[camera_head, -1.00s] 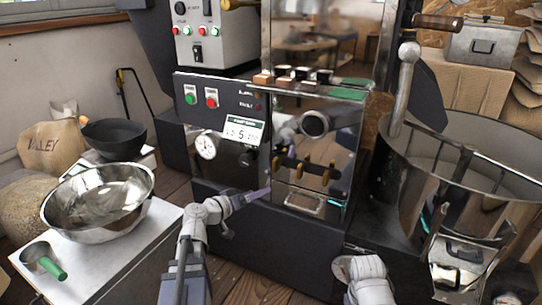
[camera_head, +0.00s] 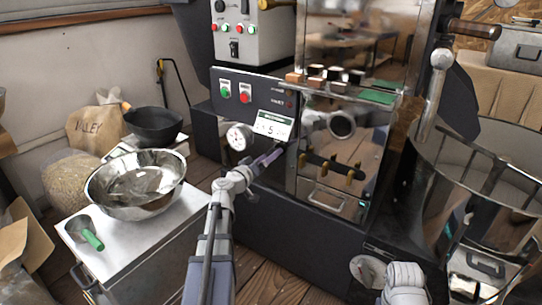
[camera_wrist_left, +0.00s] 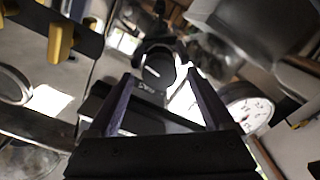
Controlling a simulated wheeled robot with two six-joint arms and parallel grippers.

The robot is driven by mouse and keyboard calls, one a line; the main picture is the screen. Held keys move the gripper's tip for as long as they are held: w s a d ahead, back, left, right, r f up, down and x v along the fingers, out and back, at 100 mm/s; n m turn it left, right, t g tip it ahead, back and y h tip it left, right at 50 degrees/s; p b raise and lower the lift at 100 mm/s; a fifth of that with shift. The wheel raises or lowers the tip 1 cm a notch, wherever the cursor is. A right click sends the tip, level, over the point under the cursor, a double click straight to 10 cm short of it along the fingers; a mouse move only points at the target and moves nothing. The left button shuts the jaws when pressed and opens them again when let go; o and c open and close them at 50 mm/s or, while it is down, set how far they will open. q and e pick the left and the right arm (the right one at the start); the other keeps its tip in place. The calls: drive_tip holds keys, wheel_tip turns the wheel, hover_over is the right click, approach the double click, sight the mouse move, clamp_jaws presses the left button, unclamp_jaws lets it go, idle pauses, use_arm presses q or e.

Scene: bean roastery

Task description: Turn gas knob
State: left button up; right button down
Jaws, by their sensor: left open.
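The gas knob (camera_wrist_left: 156,73) is round and dark with a white pointer line, and its label shows just below it in the left wrist view. My left gripper (camera_wrist_left: 162,80) is open, with one finger on each side of the knob in that view. I cannot tell whether the fingers touch it. In the head view my left gripper (camera_head: 272,157) is at the roaster's front panel, right of the dial gauge, and it hides the knob. Part of my right arm shows at the bottom right, but its gripper is out of view.
A white dial gauge (camera_head: 238,136) sits close left of my left gripper. The panel above has a green and a red button and a small display (camera_head: 273,125). A steel bowl (camera_head: 136,184) and a green-handled scoop (camera_head: 84,232) rest on the white cabinet at left.

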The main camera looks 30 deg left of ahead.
use_arm(q)
drive_tip(key=shift+w, duration=0.65)
drive_tip(key=shift+c, duration=0.4)
clamp_jaws()
drive_tip(key=shift+n, duration=0.3)
